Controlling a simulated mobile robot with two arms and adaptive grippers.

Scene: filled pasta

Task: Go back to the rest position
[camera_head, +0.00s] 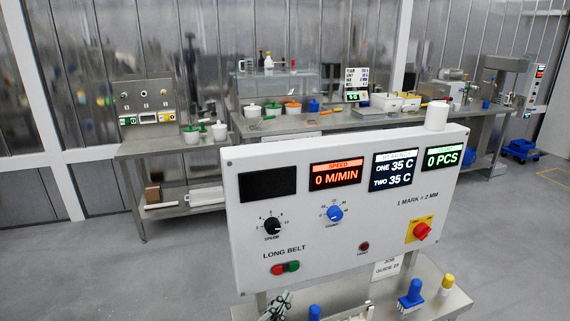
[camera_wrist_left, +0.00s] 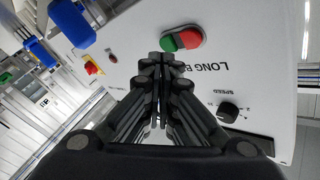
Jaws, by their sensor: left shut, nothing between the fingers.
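My left gripper (camera_head: 278,304) is at the bottom of the head view, just below the lower left edge of the white control panel (camera_head: 330,225). In the left wrist view, its dark fingers (camera_wrist_left: 161,58) are closed together with nothing between them. They point toward the panel face (camera_wrist_left: 250,60), near the green and red button pair (camera_wrist_left: 184,40); I cannot tell the exact gap. The same buttons (camera_head: 285,268) show in the head view, to the upper right of the gripper. My right gripper is in neither view.
The panel carries a black knob (camera_head: 272,226), a blue knob (camera_head: 335,213) and a red rotary switch (camera_head: 421,231). Blue-topped parts (camera_head: 411,294) stand on the metal surface below. Steel benches (camera_head: 270,122) with pots stand behind. Grey floor (camera_head: 95,270) is clear at the left.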

